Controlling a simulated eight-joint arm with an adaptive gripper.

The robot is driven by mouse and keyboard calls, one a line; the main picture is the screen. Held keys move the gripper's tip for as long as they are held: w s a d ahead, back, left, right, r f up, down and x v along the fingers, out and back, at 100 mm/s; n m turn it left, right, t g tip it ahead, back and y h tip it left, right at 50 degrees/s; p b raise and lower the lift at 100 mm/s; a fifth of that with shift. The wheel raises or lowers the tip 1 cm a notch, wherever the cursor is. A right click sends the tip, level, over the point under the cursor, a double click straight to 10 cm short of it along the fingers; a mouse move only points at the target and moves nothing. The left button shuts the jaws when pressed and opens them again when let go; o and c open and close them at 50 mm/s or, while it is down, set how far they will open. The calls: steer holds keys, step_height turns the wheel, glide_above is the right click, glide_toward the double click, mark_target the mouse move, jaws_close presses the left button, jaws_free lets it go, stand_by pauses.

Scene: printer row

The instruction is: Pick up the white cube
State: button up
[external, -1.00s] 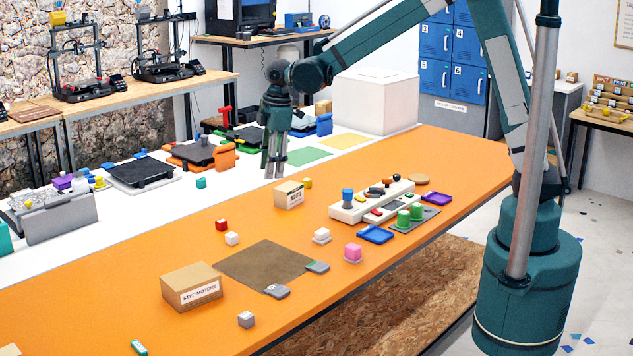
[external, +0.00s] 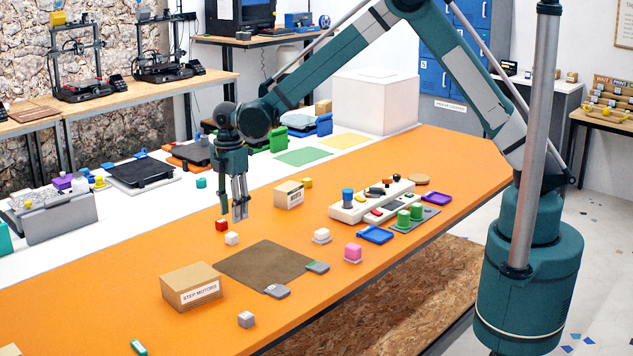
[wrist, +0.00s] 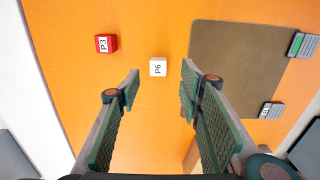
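The white cube (external: 232,239) sits on the orange table, just in front of a red cube (external: 222,225). In the wrist view the white cube (wrist: 158,67), marked P6, lies ahead of the fingertips, in line with the space between them. The red cube (wrist: 106,43), marked P3, is to its left. My gripper (external: 240,215) points down above the table, close to the white cube and apart from it. In the wrist view my gripper (wrist: 160,82) has its fingers spread with nothing between them. Another white piece (external: 321,236) stands on a small base farther right.
A brown mat (external: 265,265) with grey pieces at its edge lies right of the white cube. A STEP MOTORS box (external: 191,287) stands front left, and a smaller box (external: 289,195) stands right of my gripper. Bare orange table lies left of the cubes.

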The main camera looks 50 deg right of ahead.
mark_target(232, 234)
steer(key=shift+f, duration=0.15)
steer(key=shift+f, duration=1.25)
steer(key=shift+w+a+f+b, duration=0.15)
steer(key=shift+f+b, duration=0.2)
steer(key=shift+f, duration=2.25)
steer(key=c, duration=0.8)
